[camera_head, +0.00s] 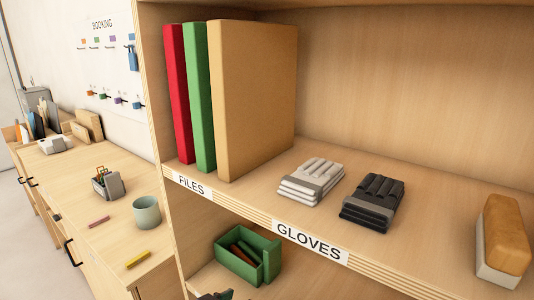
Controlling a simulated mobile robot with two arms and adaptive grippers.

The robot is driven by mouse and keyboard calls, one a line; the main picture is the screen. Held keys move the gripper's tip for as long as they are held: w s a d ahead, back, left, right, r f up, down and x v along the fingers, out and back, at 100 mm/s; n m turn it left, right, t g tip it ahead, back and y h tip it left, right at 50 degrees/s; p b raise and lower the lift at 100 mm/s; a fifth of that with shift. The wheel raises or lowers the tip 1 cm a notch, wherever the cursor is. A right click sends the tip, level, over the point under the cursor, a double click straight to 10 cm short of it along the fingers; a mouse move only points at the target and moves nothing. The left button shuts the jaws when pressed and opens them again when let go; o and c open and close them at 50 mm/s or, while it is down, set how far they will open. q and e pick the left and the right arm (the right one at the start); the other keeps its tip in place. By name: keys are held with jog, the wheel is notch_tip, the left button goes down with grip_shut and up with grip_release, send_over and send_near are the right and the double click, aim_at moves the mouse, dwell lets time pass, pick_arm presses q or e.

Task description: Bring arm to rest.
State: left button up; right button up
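The upper shelf (420,250) holds upright red (176,95), green (199,100) and tan files (250,95), light gloves (311,181), dark gloves (372,202) and a sponge-like block (503,240). A green bin (262,262) sits below. A cup (147,212) stands on the left counter (75,190).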

pick_arm(q)
jog(key=s+a+f+n+g+y, duration=0.15)
jog(key=s+a+f, duration=0.25)
jog(key=s, duration=0.4)
jog(key=s+a+f+n+g+y, duration=0.1)
jog(key=s+a+f+g+y, duration=0.25)
jog(key=s, duration=0.45)
jog(key=s+a+f+n+g+y, duration=0.1)
jog(key=s+a+f+n+g, duration=0.1)
jog(key=s+a+f, duration=0.5)
jog(key=s+d+f+g, duration=0.1)
jog(key=s+f, duration=0.1)
jog(key=f, duration=1)
jog(key=s+d+f, duration=0.1)
jog(key=f, duration=1)
jog(key=s+a+f+g, duration=0.1)
jog(key=s+a+f, duration=0.2)
jog(key=s+f, duration=1.4)
jog(key=shift+m+g+y, duration=0.3)
jog(key=shift+m+y, duration=0.05)
jog(key=shift+y, duration=0.05)
jog(key=shift+f, duration=0.1)
